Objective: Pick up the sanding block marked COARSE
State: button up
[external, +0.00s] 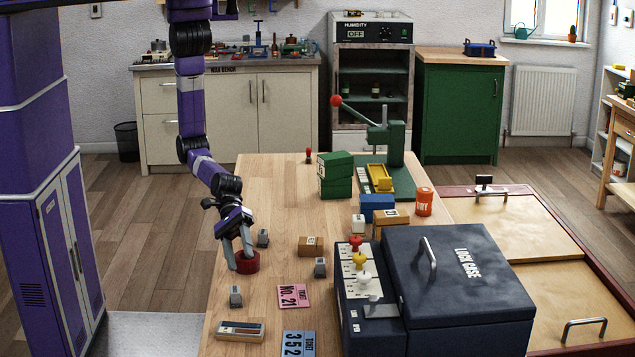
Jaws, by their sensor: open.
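No marking that reads COARSE can be made out, so I cannot tell which thing is the sanding block. A small brown block (310,245) with dark marks on its side sits on the wooden workbench (275,190), right of my gripper. A tan block (392,217) with a label lies farther back, beside a blue block (376,204). My gripper (240,257) is open, pointing down at a round dark red thing (250,263) near the bench's left edge. The fingers overlap the red thing in the picture; I cannot tell whether they touch it.
Small grey pieces (320,267) stand around the gripper. A pink No. 21 card (293,296) and a blue card (299,343) lie in front. A dark lock case (455,280) fills the right front.

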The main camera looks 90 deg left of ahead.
aim_at(236, 299)
jog(key=d+f+n, duration=0.1)
jog(key=d+n, duration=0.1)
jog(key=d+f+n, duration=0.1)
jog(key=d+n, duration=0.1)
jog(key=n, duration=0.1)
jog(key=s+d+f+n+g, duration=0.1)
jog(key=d+n, duration=0.1)
jog(key=n, duration=0.1)
jog(key=shift+d+h+b, duration=0.2)
jog(key=shift+h+b, duration=0.15)
jog(key=shift+h, duration=0.05)
jog(key=shift+b+x, duration=0.55)
jog(key=shift+x, duration=3.35)
jog(key=shift+s, duration=0.15)
jog(key=shift+c, duration=0.2)
grip_shut()
